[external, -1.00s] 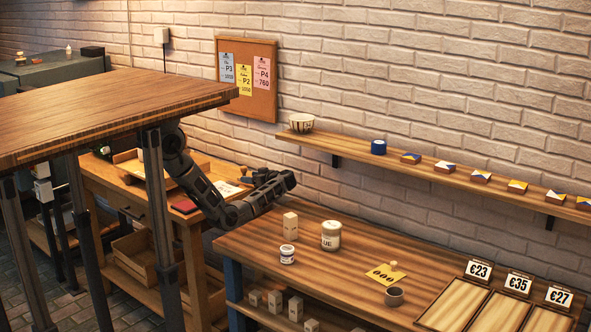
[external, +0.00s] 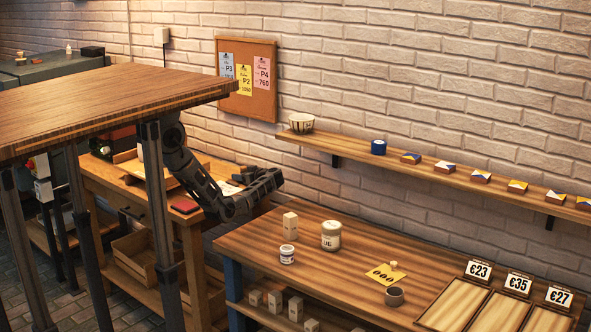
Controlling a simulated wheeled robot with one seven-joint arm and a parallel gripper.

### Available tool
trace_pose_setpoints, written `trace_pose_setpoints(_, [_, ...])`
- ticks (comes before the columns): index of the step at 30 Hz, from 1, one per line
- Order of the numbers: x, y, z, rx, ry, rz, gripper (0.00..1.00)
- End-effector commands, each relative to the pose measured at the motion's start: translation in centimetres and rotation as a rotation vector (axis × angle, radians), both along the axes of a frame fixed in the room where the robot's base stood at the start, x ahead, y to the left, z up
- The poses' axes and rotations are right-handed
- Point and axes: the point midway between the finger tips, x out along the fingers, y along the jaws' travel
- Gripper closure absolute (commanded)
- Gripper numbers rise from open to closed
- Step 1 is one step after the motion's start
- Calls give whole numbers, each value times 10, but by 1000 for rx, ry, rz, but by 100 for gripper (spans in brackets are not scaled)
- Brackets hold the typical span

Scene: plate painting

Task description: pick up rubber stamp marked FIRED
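No rubber stamp marked FIRED can be made out; at this size no such lettering is readable. The wooden workbench (external: 160,190) stands at the back left, partly behind my arm. My gripper (external: 243,174) appears to be at the dark end of my arm, low over the right part of this bench. Its fingers are too small and dark to tell whether they are open or hold anything. A red flat pad (external: 185,206) lies near the bench's front edge.
A wall shelf (external: 455,178) runs above. A high tabletop (external: 110,98) hides part of the bench.

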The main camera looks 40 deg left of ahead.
Motion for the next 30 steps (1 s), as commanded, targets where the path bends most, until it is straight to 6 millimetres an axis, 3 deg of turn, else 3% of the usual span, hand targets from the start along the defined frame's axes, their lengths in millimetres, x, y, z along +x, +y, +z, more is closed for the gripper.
trace_pose_setpoints(13, [0, 0, 0, 0, 0, 0, 94])
trace_pose_setpoints(23, [0, 0, 3, 0, 0, 0, 94])
trace_pose_setpoints(30, [0, 0, 27, 1, -4, 1, 94])
